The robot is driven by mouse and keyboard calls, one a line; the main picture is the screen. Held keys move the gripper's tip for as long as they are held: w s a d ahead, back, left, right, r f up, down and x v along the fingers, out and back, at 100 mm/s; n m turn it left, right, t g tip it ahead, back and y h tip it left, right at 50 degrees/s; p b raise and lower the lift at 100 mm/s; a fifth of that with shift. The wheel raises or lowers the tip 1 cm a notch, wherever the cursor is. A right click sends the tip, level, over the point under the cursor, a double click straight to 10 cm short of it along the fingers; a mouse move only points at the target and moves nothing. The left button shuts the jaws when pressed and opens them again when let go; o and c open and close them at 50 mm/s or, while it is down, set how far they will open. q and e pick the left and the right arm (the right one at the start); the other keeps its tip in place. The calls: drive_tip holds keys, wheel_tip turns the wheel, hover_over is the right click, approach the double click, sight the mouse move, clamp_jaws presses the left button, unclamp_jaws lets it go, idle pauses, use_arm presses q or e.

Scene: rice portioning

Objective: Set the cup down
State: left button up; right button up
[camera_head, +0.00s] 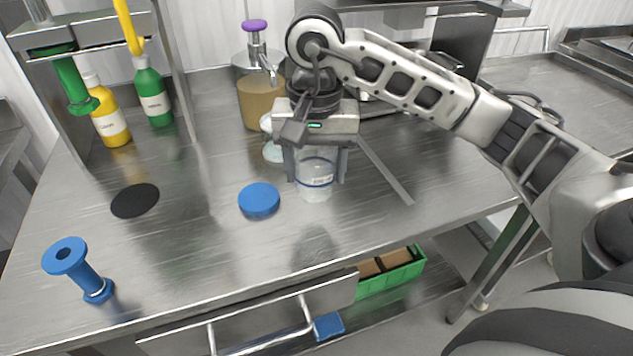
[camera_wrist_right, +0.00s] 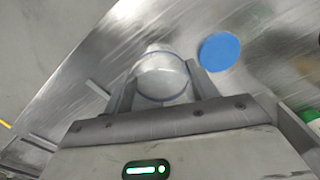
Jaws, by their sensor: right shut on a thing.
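A clear cup (camera_head: 315,180) with a blue line and a small white label is between the fingers of my right gripper (camera_head: 317,172). The right gripper is shut on the cup, which looks upright over the steel table (camera_head: 190,245). I cannot tell whether its base touches the table. In the right wrist view the cup (camera_wrist_right: 163,80) sits between both fingers of the right gripper (camera_wrist_right: 165,90). My left gripper is not in view.
A blue disc (camera_head: 259,200) lies left of the cup. A clear vessel (camera_head: 273,150) and a dispenser with a purple top (camera_head: 262,100) stand behind. A black disc (camera_head: 135,200), a blue spool-shaped tool (camera_head: 85,268) and bottles (camera_head: 153,95) are at left. The front middle is clear.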

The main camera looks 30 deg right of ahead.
sight(317, 185)
drive_tip(key=shift+w+d+f, duration=0.3)
drive_tip(key=shift+w+f, duration=0.1)
drive_tip(key=shift+f, duration=0.1)
drive_tip(key=shift+w+d+f, duration=0.25)
drive_tip(key=shift+w+f, duration=0.1)
drive_tip(key=shift+f, duration=0.15)
drive_tip(key=f, duration=0.1)
drive_tip(key=f+p, duration=0.1)
drive_tip(key=f, duration=0.1)
drive_tip(key=shift+w+d+f, duration=0.1)
drive_tip(key=shift+w+d, duration=0.1)
drive_tip(key=shift+f, duration=0.5)
drive_tip(key=o, duration=0.9)
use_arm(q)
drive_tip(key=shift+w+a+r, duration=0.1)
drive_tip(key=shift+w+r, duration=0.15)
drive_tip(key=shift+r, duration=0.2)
use_arm(e)
drive_tip(key=shift+o, duration=0.2)
drive_tip(key=shift+r, duration=0.1)
